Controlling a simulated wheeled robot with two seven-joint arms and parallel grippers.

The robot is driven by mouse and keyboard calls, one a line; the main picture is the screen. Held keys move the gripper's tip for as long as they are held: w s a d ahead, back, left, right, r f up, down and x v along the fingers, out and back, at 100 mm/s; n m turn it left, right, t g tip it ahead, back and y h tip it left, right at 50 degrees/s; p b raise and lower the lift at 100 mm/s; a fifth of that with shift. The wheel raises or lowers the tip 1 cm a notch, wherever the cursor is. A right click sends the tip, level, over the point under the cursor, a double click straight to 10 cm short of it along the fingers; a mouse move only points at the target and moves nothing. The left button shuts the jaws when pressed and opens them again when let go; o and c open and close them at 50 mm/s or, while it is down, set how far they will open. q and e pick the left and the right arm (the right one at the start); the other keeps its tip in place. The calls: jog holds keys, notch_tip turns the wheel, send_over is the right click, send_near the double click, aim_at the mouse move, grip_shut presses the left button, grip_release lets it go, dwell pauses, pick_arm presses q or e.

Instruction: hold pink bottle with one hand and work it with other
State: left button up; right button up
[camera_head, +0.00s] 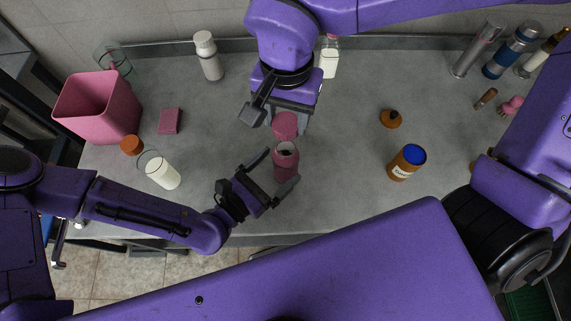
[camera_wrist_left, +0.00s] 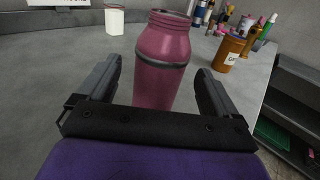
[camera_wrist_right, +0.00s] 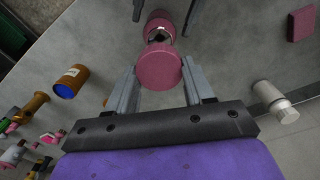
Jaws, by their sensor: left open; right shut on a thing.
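The pink bottle (camera_head: 286,165) stands upright near the front edge of the table, its mouth open. My left gripper (camera_head: 281,168) is open, with one finger on each side of the bottle; in the left wrist view the bottle (camera_wrist_left: 164,65) stands between the spread fingers, with gaps visible on both sides. My right gripper (camera_head: 287,117) is shut on the round pink lid (camera_head: 285,125), above and just behind the bottle mouth. In the right wrist view the lid (camera_wrist_right: 160,72) is between the fingers, apart from the bottle, and partly covers it.
A white-filled glass (camera_head: 164,174) and a pink bin (camera_head: 98,107) are at left, with a pink block (camera_head: 171,121) beside them. An orange jar with a blue top (camera_head: 406,162) stands at right. A white bottle (camera_head: 208,56) is at the back. Table around the pink bottle is clear.

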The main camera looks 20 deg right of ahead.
pick_arm(q)
jog(key=x, duration=0.5)
jog(key=shift+w+d, duration=0.15)
jog(key=shift+d, duration=0.15)
jog(key=c, duration=1.5)
pick_arm(e)
send_over(286, 150)
jog(key=shift+f, duration=2.5)
jog(key=shift+f, duration=0.9)
jog(key=shift+f, duration=0.5)
